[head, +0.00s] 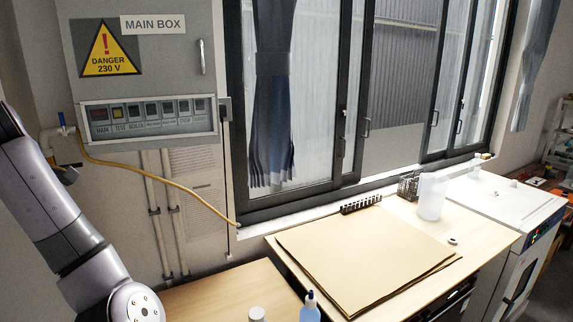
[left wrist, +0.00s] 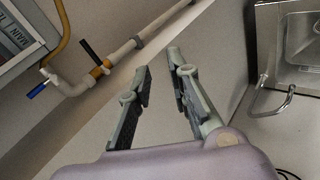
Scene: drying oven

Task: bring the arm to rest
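My left arm (head: 75,235) comes in from the left in the head view, bent, in front of the wall below the electrical box. Its gripper is outside the head view. In the left wrist view my left gripper (left wrist: 160,82) has its two fingers apart with nothing between them, facing the bare wall. My right arm and right gripper show in neither view.
The grey main box (head: 140,60) hangs on the wall, with a yellow hose (head: 165,178) below. A worktop (head: 495,238) bears brown sheets (head: 365,255) and a white jug (head: 432,197). A white oven (head: 515,205) stands right. A metal sink (left wrist: 297,45) shows in the wrist view.

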